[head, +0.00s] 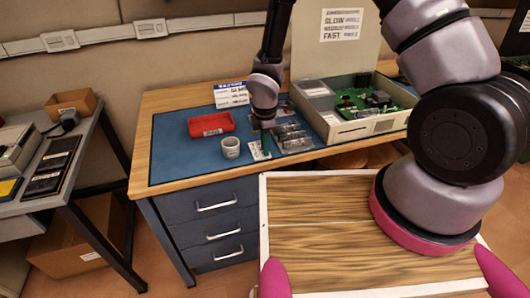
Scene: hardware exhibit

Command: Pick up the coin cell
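My gripper (265,124) reaches down over the blue mat on the wooden workbench, between the white cup and a group of silvery items. Its fingers are small and dark here, and I cannot see whether they are open or shut. I cannot make out a coin cell for sure; it may be hidden by the gripper or too small to tell. A narrow green card or board (259,150) lies just below the gripper. Silvery packets or parts (292,139) lie just right of it.
A white cup (231,148) stands left of the gripper, with a red tray (211,124) behind it. A label box (231,95) stands at the back. An open beige case (352,131) with a green circuit board (372,99) is at right. The mat's left side (170,154) is clear.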

